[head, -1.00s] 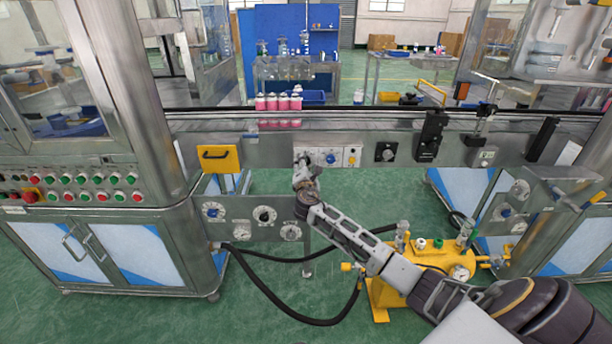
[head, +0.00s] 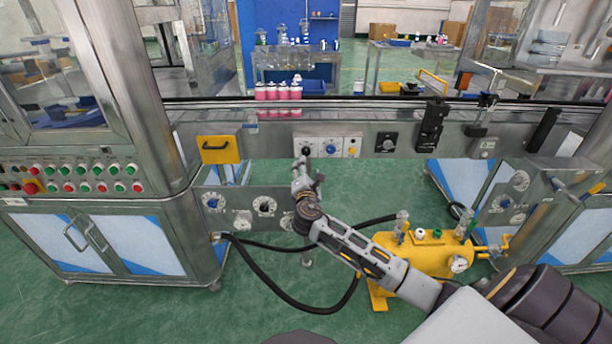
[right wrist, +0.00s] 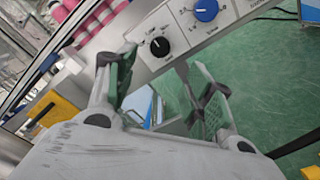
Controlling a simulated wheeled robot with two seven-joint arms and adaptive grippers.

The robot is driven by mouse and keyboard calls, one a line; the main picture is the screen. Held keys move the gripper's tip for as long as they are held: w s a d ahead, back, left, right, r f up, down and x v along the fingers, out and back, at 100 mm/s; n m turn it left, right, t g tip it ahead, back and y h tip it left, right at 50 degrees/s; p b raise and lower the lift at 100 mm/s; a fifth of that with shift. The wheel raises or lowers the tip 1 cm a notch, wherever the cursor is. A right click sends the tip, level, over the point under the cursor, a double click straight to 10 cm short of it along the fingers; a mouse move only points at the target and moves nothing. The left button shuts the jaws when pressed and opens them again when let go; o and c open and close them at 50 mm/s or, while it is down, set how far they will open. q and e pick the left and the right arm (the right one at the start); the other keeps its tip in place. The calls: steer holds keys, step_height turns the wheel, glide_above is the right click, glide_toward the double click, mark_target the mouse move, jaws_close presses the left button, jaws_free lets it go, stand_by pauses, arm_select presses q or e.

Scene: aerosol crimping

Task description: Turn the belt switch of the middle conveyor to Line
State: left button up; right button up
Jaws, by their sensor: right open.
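The middle conveyor's front carries a small control panel. In the head view it has a black knob (head: 306,149) on the left, a blue knob (head: 331,149) beside it and a yellow-marked control (head: 352,149) on the right. The labels are too small to read, so I cannot tell which is the belt switch. My right gripper (head: 302,167) is just below the black knob. In the right wrist view the open gripper (right wrist: 162,82) has nothing between its fingers, and the black knob (right wrist: 159,47) lies beyond them, apart. The blue knob (right wrist: 205,9) is further right. My left gripper is not in view.
A yellow handle plate (head: 218,149) is left of the panel, and a black dial (head: 386,143) right of it. Pink bottles (head: 278,92) stand on the conveyor. A lower gauge panel (head: 264,208), hoses and a yellow tank (head: 425,255) are below.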

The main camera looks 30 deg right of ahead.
steer(key=shift+v, duration=1.25)
steer(key=shift+m, duration=0.3)
steer(key=s+a+f+m+g+y, duration=0.25)
steer(key=f+m, duration=0.25)
steer(key=f, duration=0.4)
steer(key=s+a+f+m+g+y, duration=0.2)
steer(key=s+a+f+m+g, duration=0.15)
steer(key=f, duration=0.45)
steer(key=s+a+f+m+g+y, duration=0.25)
steer(key=f+m, duration=0.35)
steer(key=f, duration=0.3)
arm_select(q)
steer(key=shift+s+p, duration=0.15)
steer(key=shift+p, duration=0.4)
arm_select(e)
steer(key=s+a+f+g+y, duration=0.1)
steer(key=s+a+f, duration=0.2)
steer(key=s+f, duration=0.3)
steer(key=s+a+f+m+g+y, duration=0.1)
steer(key=s+a+f, duration=0.3)
steer(key=s, duration=0.7)
steer(key=s+a+f+m+g+y, duration=0.1)
steer(key=s+a+f+g, duration=0.2)
steer(key=s+f, duration=0.5)
steer(key=shift+s+a, duration=0.55)
steer(key=shift+s, duration=0.2)
